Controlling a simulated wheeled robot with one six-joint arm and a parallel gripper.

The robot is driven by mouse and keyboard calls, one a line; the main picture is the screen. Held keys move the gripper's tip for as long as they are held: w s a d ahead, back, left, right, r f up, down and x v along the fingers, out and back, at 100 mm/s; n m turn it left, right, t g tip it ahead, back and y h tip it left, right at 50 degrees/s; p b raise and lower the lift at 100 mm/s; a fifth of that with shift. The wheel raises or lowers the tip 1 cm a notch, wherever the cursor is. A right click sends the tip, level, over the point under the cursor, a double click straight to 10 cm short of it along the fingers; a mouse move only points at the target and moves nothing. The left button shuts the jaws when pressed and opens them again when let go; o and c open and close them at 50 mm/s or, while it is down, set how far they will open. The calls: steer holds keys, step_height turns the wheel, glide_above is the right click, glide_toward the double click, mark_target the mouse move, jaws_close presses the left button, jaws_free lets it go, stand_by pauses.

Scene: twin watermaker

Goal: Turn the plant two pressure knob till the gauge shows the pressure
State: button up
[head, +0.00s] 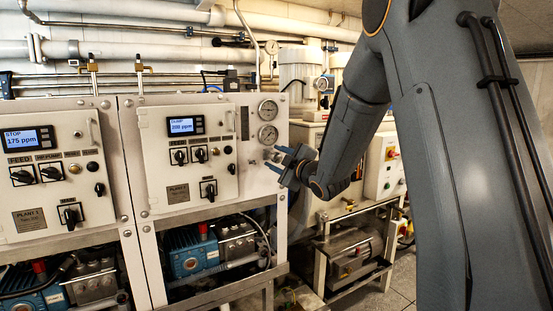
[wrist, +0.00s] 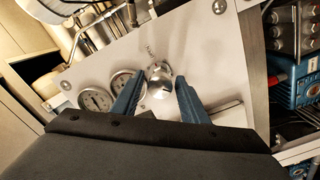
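The plant two panel (head: 187,155) carries a display reading 200 ppm. Its pressure knob (wrist: 160,82) is a round silver knob on the white plate; in the head view it is small and partly hidden by my gripper. My gripper (head: 280,162) has blue fingers pointing at the plate. In the wrist view its fingers (wrist: 161,85) are apart, one on each side of the knob; I cannot tell whether they touch it. Two round gauges, the upper (head: 268,110) and the lower (head: 268,135), sit above the knob; their readings are too small to tell.
The plant one panel (head: 50,170), reading 175 ppm, stands at the left. Blue pumps (head: 192,255) sit below the panels. A metal frame with a motor (head: 350,258) stands right of plant two. Pipes run along the wall above.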

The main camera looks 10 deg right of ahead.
steer(key=c, duration=0.8)
